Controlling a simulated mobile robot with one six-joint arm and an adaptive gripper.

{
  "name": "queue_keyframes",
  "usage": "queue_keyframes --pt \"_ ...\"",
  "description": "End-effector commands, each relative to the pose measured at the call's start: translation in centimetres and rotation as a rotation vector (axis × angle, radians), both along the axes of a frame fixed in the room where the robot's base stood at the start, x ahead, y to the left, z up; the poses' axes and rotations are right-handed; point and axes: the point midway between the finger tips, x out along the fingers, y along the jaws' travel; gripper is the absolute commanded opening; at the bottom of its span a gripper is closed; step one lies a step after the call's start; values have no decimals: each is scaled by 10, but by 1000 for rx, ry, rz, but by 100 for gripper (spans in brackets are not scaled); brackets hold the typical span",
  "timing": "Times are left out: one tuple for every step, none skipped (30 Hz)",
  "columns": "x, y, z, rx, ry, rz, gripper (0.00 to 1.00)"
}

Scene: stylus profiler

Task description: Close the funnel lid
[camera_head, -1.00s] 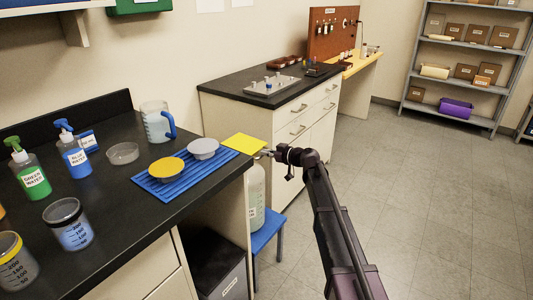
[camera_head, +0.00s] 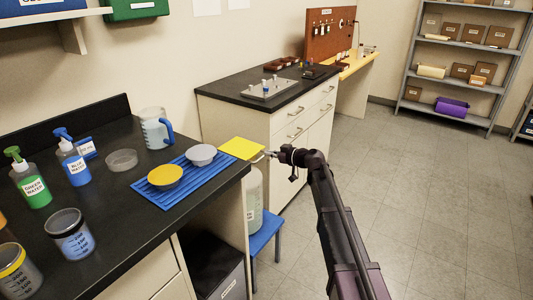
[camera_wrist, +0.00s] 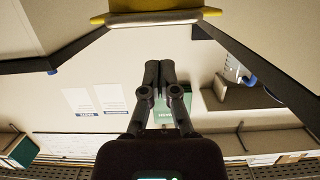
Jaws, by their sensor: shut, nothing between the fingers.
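A flat yellow panel (camera_head: 242,148), which looks like the funnel lid, shows just past the black counter's right end, above a white jug (camera_head: 253,200). Its angle is hard to tell, and I cannot make out the funnel. My gripper (camera_head: 268,154) is shut and empty, close to the panel's right edge; I cannot tell whether they touch. In the wrist view my gripper (camera_wrist: 159,70) has its fingers together, and a yellow edge with a pale rim (camera_wrist: 155,15) crosses the top.
The black counter (camera_head: 110,205) on the left holds bottles, jars, a pitcher (camera_head: 155,128) and a blue mat (camera_head: 150,196) with two bowls. Open floor (camera_head: 430,210) lies to the right.

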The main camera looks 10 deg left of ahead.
Motion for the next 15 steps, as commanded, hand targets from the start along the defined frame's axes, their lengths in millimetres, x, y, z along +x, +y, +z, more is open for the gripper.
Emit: queue_keyframes --pt "-3 -5 -6 0 0 -1 0" --pt "-4 -8 -9 0 0 -1 0" --pt "-6 -12 -11 0 0 -1 0" --pt "-8 -15 -13 0 0 -1 0" --pt "-9 -19 -16 0 0 -1 0" --pt "-11 -24 -19 0 0 -1 0" --pt "-13 -28 -22 0 0 -1 0" --pt "-14 -32 -24 0 0 -1 0" --pt "-16 -36 -27 0 0 -2 0" --pt "-17 -39 -29 0 0 -1 0" --pt "-18 -42 -31 0 0 -1 0" --pt "-20 -46 -33 0 -1 -1 0" --pt "-21 -49 -34 0 -1 -1 0" --pt "-22 -51 -35 0 -1 -1 0" --pt "-22 -54 -37 0 -1 -1 0"
